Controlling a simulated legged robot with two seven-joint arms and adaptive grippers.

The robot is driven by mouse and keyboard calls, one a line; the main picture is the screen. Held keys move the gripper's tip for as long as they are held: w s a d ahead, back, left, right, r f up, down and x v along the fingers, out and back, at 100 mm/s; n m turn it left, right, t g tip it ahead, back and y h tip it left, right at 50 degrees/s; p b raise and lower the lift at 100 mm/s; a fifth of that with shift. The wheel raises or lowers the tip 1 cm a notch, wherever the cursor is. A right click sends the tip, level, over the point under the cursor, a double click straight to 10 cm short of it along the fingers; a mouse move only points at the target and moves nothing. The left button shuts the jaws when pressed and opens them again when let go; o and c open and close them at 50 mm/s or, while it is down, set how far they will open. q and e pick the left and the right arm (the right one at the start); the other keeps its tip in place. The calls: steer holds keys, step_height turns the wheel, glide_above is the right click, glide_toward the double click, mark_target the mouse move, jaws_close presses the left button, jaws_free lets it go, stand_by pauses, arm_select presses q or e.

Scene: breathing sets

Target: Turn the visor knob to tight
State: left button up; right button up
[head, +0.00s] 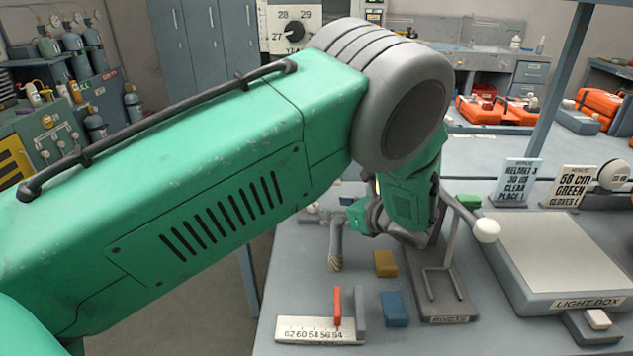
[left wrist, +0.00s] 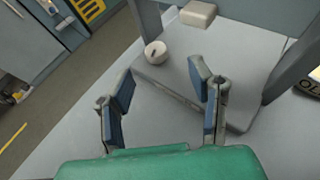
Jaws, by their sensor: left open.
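In the left wrist view a round white knob (left wrist: 155,52) with a dark mark on top sits at the near left corner of a grey stand (left wrist: 180,85). It looks like the visor knob; I see no tight mark. My left gripper (left wrist: 163,75) is open and empty, its blue-padded fingers reaching toward the stand. The knob shows beyond the gap between the fingers, apparently apart from them. My right gripper is in neither view.
A light box (head: 555,255), a wire stand (head: 440,285), blue (head: 394,309) and yellow (head: 385,263) blocks, and a ruled plate (head: 300,330) occupy the bench. Grey uprights rise beside the knob in the wrist view. Floor lies beyond the bench edge on the left.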

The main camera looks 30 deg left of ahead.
mark_target(314, 205)
arm_select(q)
steer(key=shift+s+a+r+p, duration=0.1)
steer(key=shift+s+r+p, duration=0.05)
steer(key=shift+p, duration=0.8)
steer(key=shift+a+f+g, duration=0.1)
steer(key=shift+f+g, duration=0.1)
steer(key=shift+g, duration=0.1)
steer(key=x, duration=0.7)
steer(key=shift+a+f+p, duration=0.2)
steer(key=shift+a+p, duration=0.05)
steer(key=shift+p, duration=0.05)
steer(key=shift+d, duration=0.1)
jaws_close()
steer(key=shift+r, duration=0.1)
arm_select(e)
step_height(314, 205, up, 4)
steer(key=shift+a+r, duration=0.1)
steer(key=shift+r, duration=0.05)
